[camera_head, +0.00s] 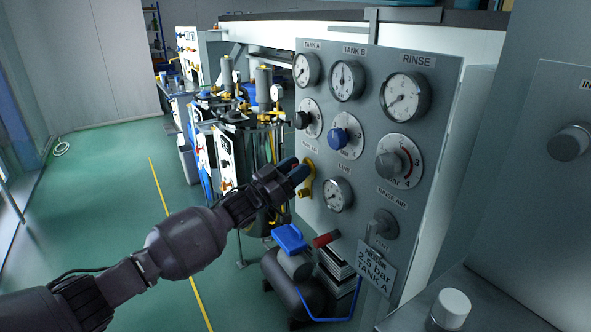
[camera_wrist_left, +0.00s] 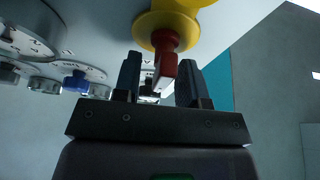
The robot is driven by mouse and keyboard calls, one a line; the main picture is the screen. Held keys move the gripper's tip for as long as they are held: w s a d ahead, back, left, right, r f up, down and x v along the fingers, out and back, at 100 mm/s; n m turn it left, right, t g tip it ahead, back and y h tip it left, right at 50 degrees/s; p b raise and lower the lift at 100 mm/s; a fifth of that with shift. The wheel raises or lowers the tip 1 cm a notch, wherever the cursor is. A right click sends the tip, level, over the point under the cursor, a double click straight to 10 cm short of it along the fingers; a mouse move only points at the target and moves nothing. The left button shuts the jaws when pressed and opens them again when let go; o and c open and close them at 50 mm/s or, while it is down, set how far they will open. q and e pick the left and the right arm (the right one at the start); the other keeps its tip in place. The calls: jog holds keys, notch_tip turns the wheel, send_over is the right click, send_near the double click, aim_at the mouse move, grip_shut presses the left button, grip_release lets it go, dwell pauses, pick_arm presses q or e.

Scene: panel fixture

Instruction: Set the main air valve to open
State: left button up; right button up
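The main air valve is a yellow fitting (camera_head: 305,187) on the left edge of the grey panel (camera_head: 418,75), partly hidden behind my left gripper (camera_head: 295,172) in the head view. In the left wrist view its yellow body (camera_wrist_left: 168,25) shows at the top, with a red handle (camera_wrist_left: 165,65) sticking out towards me. My left gripper (camera_wrist_left: 157,82) is open there, one finger on each side of the red handle's end. Gaps show beside the handle, and I cannot tell whether either finger touches it. My right gripper is in neither view.
The panel carries gauges, a blue knob (camera_head: 345,136), a black knob (camera_head: 302,119) and a rinse dial (camera_head: 398,161). A pressure tag (camera_head: 376,270) hangs at the lower right. A black compressor tank (camera_head: 292,283) stands below. Green floor (camera_head: 110,190) is clear at left.

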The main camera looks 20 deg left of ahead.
pick_arm(q)
grip_shut()
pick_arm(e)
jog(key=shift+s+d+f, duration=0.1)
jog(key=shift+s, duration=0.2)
